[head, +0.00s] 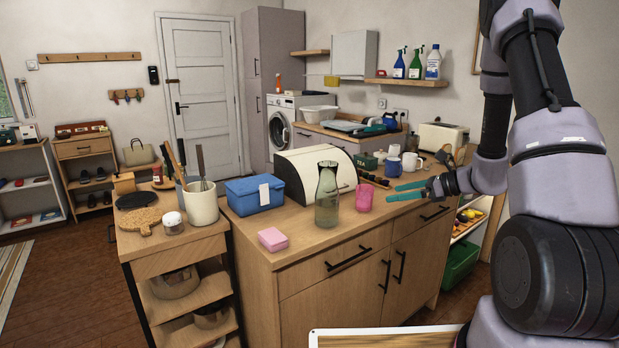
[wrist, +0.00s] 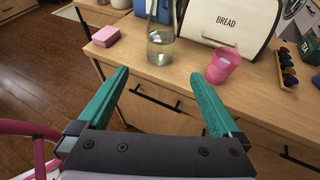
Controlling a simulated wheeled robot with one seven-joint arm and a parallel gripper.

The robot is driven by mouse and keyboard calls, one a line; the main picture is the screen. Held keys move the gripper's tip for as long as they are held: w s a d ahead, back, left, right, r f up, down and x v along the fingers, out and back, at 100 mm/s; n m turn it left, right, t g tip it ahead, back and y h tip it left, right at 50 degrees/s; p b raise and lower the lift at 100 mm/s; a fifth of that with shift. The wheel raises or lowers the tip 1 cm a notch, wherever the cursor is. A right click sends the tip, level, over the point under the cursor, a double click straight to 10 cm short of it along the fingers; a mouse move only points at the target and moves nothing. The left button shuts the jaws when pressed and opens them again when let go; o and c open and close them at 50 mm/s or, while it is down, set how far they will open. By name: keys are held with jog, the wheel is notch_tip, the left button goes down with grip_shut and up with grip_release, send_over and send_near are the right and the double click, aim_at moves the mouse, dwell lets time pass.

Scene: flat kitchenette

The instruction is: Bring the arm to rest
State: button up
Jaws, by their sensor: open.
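My gripper (head: 408,191) has two teal fingers. In the head view it is at the right, above and in front of the counter's front edge, to the right of the pink cup (head: 365,197). In the wrist view my gripper (wrist: 160,88) is open, with nothing between its fingers. The glass bottle (wrist: 159,40) and the pink cup (wrist: 223,67) stand on the counter beyond the fingertips, apart from them. My arm comes down from the upper right of the head view.
The wooden counter (head: 310,250) holds a bread box (head: 300,166), a blue box (head: 255,192), a pink block (head: 273,239), a bottle (head: 327,195), mugs and a toaster (head: 443,137). A trolley (head: 165,263) stands to its left. Open floor lies at the far left.

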jog(key=s+a+r+n+g+h, duration=0.1)
jog(key=s+a+r+n+g, duration=0.15)
jog(key=s+r+n, duration=0.35)
jog(key=s+a+r+n+g+h, duration=0.1)
jog(key=s+a+r+n+g, duration=0.1)
jog(key=s+a+r+n, duration=0.5)
jog(key=s+d+r+n+t+h, duration=0.4)
jog(key=s+d+r+n+h, duration=0.3)
jog(key=s+r, duration=0.5)
jog(key=shift+s+d+r+t, duration=0.25)
jog(key=shift+d+r+t, duration=0.1)
jog(key=shift+d+r, duration=0.1)
